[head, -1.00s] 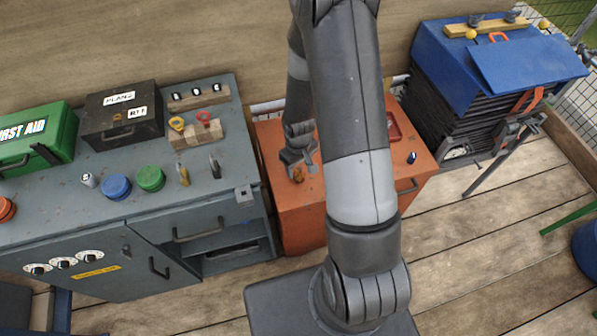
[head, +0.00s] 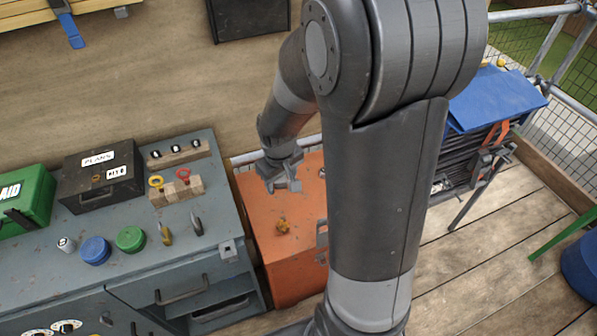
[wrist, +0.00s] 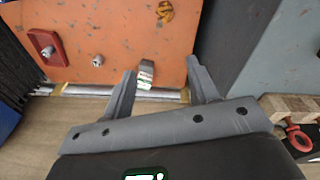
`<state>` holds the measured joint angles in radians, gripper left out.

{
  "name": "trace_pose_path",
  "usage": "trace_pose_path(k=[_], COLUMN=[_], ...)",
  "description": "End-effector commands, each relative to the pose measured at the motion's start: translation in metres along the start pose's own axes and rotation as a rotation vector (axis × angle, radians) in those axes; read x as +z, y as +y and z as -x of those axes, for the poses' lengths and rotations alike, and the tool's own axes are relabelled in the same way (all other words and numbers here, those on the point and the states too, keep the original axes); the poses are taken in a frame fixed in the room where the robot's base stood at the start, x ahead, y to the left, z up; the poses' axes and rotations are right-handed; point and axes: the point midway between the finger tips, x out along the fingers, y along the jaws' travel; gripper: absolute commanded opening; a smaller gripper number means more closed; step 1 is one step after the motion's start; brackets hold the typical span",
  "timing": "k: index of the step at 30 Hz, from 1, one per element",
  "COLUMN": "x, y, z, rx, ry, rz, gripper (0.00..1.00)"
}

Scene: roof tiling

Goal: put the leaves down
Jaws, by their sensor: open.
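A small clump of orange-brown leaves (head: 283,227) lies on the top of the orange cabinet (head: 262,205).
A grey workbench (head: 130,268) stands left of the cabinet with a black box (head: 97,177), a green first aid box (head: 22,207) and coloured caps. A red fixture (wrist: 46,47) and a metal knob (wrist: 98,61) sit on the cabinet top. A blue-covered stack (head: 490,98) stands right.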

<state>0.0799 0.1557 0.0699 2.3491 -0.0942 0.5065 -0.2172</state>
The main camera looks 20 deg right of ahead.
Motion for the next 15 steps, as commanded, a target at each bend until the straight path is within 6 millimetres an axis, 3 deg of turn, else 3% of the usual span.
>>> trace_pose_path(k=[1,6,15], x=[0.001,0.015,0.055], y=[0.0,-0.003,-0.017], z=[0.02,0.077,0.162], rx=[0.011,0.033,0.046], ry=[0.026,0.092,0.213], rz=[-0.016,-0.074,-0.177], gripper=[0.55,0.55,0.55])
